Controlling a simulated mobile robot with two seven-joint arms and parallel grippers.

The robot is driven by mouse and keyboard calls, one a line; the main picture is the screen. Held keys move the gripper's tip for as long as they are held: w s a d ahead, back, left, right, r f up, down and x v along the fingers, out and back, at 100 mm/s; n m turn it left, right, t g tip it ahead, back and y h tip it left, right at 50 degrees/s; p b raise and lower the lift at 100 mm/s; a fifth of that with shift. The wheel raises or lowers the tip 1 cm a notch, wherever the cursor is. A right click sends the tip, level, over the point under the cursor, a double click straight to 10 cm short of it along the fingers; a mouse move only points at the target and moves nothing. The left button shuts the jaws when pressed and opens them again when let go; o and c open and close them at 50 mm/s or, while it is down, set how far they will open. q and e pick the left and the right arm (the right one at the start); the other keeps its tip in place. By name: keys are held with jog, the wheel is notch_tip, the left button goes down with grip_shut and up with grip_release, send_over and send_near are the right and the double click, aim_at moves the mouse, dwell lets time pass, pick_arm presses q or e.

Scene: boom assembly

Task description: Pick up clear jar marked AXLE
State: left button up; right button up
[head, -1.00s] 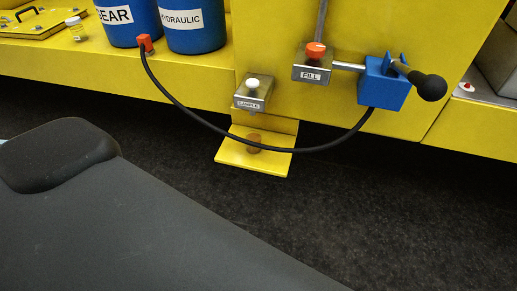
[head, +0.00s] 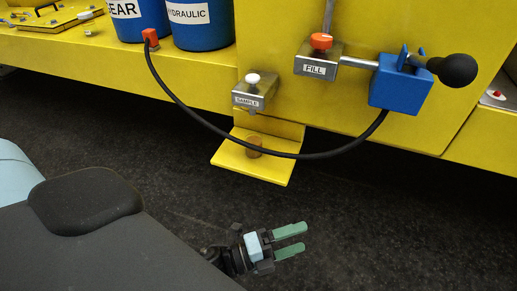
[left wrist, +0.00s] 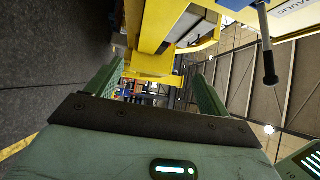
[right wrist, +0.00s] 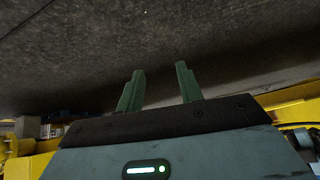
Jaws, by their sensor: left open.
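No AXLE marking is readable in any view. A small pale object (head: 89,15) is on the yellow ledge beside the raised panel at upper left in the head view; I cannot tell whether it is the jar. A small brown cylinder (head: 254,147) stands on the low yellow step under the SAMPLE block, with no label readable. My left gripper (head: 291,240) is open and empty over the dark floor, below and apart from the step. My right gripper (right wrist: 160,85) shows only in its wrist view, fingers apart with nothing between them.
Blue GEAR (head: 139,25) and HYDRAULIC (head: 200,32) containers stand on the yellow ledge (head: 90,60). A black hose (head: 215,126) loops from an orange fitting to a blue pump (head: 400,88). The SAMPLE block (head: 254,91) and FILL block (head: 318,62) stick out. The dark floor (head: 400,220) is clear.

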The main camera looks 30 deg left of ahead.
pick_arm(q)
jog(key=w+d+r+m+g+h+b, duration=0.15)
jog(key=d+m+g+h, duration=0.3)
jog(key=m, duration=0.65)
jog(key=m+g+y+b, duration=0.4)
jog(key=m+y+b, duration=1.25)
jog(key=m, duration=1.45)
send_near(254, 143)
jog(key=w+y+p, duration=0.2)
jog(key=p, duration=0.1)
jog(key=x, duration=0.4)
jog(key=b+x, duration=0.1)
jog(key=x, duration=0.1)
jog(key=shift+w+d+f, duration=0.1)
jog(key=shift+d+f, duration=0.25)
jog(key=shift+f, duration=0.15)
pick_arm(e)
notch_tip(254, 143, down, 15)
jog(key=s+g, duration=0.1)
jog(key=shift+s+d, duration=0.15)
jog(key=shift+s, duration=0.05)
pick_arm(q)
jog(key=shift+f, duration=0.1)
